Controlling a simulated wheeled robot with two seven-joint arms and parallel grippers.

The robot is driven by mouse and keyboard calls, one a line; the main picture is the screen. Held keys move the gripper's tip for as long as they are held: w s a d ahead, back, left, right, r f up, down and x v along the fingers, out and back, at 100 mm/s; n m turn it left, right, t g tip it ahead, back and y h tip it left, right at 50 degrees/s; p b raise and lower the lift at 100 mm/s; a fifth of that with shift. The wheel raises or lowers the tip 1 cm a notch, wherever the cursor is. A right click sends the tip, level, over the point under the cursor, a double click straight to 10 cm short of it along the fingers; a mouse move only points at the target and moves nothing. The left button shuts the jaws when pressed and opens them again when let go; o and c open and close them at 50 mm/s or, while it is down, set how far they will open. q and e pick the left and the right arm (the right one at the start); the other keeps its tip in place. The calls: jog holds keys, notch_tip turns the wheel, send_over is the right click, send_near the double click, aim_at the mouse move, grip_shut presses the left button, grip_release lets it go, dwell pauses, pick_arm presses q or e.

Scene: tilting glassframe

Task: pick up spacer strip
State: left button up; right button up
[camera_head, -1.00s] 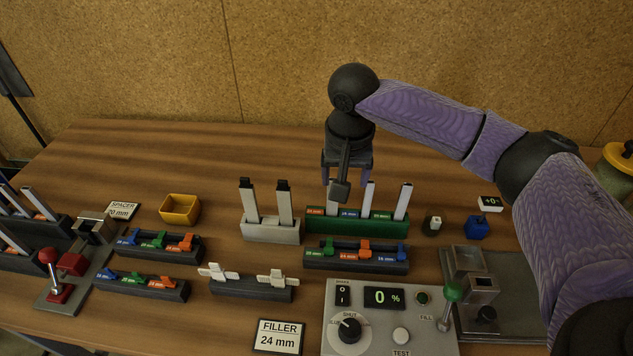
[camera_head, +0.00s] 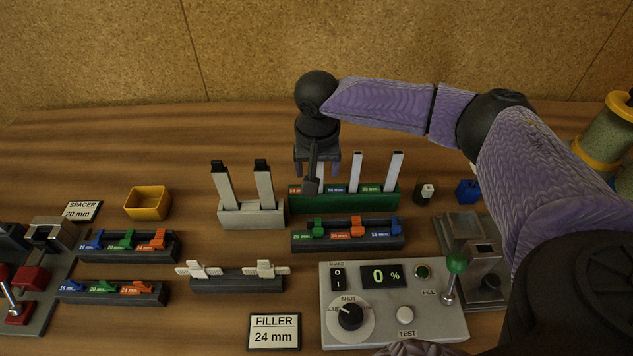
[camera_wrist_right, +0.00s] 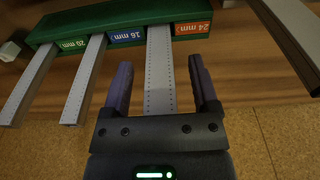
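A green rack (camera_head: 345,202) holds three upright grey spacer strips, with orange, blue and green labels. In the right wrist view the rack (camera_wrist_right: 110,22) shows 24 mm, 16 mm and 20 mm labels. My right gripper (camera_head: 317,173) is at the leftmost strip, beside the orange 24 mm label, and partly hides it. In the right wrist view the open right gripper (camera_wrist_right: 161,68) has that strip (camera_wrist_right: 160,85) between its fingers, with gaps on both sides. The 16 mm strip (camera_head: 356,172) and 20 mm strip (camera_head: 395,172) stand to the right. My left gripper is out of view.
A grey block (camera_head: 252,216) with two black-tipped strips stands close left of the rack. A clip holder (camera_head: 347,238) lies in front. A SPACER 20 mm card (camera_head: 82,211), yellow bin (camera_head: 147,203) and control panel (camera_head: 392,300) are on the table. The back table is clear.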

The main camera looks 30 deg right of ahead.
grip_shut()
jog(key=shift+r, duration=0.15)
